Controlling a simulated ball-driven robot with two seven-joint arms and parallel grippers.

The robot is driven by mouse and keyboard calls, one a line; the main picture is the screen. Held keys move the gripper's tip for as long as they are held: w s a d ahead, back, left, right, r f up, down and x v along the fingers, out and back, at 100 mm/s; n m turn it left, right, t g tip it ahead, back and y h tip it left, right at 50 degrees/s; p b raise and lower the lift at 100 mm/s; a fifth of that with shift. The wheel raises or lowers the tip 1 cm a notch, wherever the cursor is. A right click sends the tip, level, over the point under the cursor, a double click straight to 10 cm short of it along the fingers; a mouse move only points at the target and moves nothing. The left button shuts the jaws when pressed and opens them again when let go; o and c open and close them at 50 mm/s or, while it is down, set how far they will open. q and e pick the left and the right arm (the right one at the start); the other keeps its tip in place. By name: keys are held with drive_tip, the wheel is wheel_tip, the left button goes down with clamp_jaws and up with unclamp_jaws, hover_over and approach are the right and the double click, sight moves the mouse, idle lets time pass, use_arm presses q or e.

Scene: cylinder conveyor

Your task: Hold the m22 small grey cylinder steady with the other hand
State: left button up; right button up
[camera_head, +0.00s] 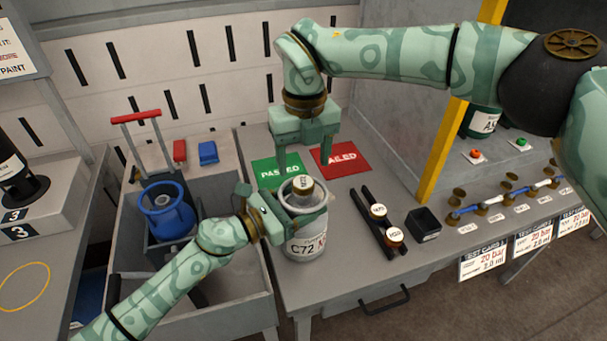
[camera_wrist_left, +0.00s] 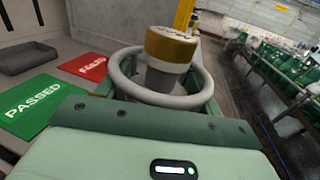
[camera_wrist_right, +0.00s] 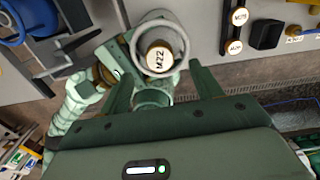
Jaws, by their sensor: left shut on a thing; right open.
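The small grey cylinder (camera_head: 304,245), marked C72, stands upright on the grey bench, with a ring collar around its neck. A brass-sided cap (camera_head: 303,184) sits on top; its white face reads M22 in the right wrist view (camera_wrist_right: 158,58). My left gripper (camera_head: 285,222) comes from the left and is shut on the cylinder's upper part at the collar. The left wrist view shows the collar (camera_wrist_left: 160,97) close in front of its jaws. My right gripper (camera_head: 305,157) is open and empty, pointing down above and just behind the cylinder, apart from it.
A green PASSED mat (camera_head: 268,170) and red FAILED mat (camera_head: 341,160) lie behind the cylinder. A black rack (camera_head: 370,222) with two round-topped fittings and a small black box (camera_head: 423,224) stand to the right. A blue cylinder (camera_head: 168,210) sits on a trolley at left.

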sight(304, 182)
use_arm(q)
drive_tip(key=o, duration=1.2)
drive_tip(key=shift+c, duration=0.2)
use_arm(e)
wheel_tip(304, 182, up, 6)
drive_tip(key=shift+r, duration=0.1)
